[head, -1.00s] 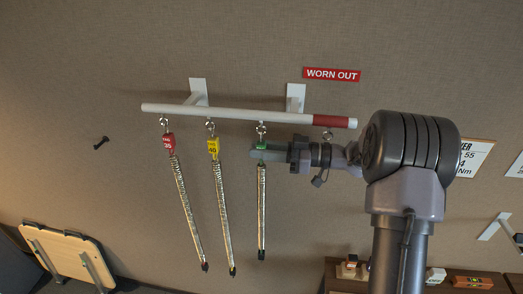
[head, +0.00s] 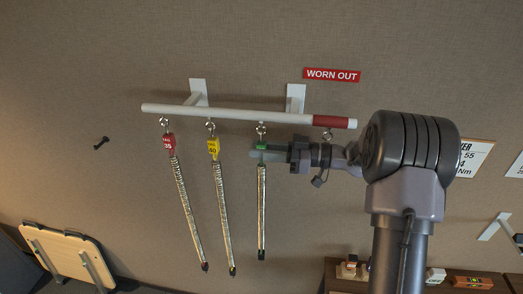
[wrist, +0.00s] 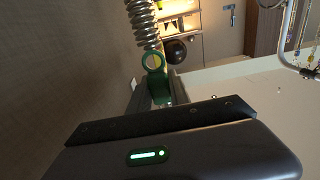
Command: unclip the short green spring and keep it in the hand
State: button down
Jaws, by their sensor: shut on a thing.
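The short green spring (head: 261,205) hangs nearly upright below a hook on the white rail (head: 240,115). Its green tag (head: 262,146) is at the top, just under the hook. My gripper (head: 265,154) reaches in from the right and is shut on this green tag. In the wrist view, the green end piece with its ring (wrist: 153,63) sits between my fingers, and a coil (wrist: 142,20) shows beyond it. The spring still appears to hang from the hook. The grip itself is partly hidden by my fingers.
A yellow-tagged spring (head: 223,205) and a red-tagged spring (head: 184,200) hang to the left on the same rail. An empty hook (head: 328,135) hangs at the rail's red end (head: 331,122), close above my wrist. A WORN OUT sign (head: 332,75) is on the wall.

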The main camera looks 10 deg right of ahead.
jog(key=shift+r+p, duration=0.55)
jog(key=shift+p, duration=0.1)
jog(key=shift+d, duration=0.1)
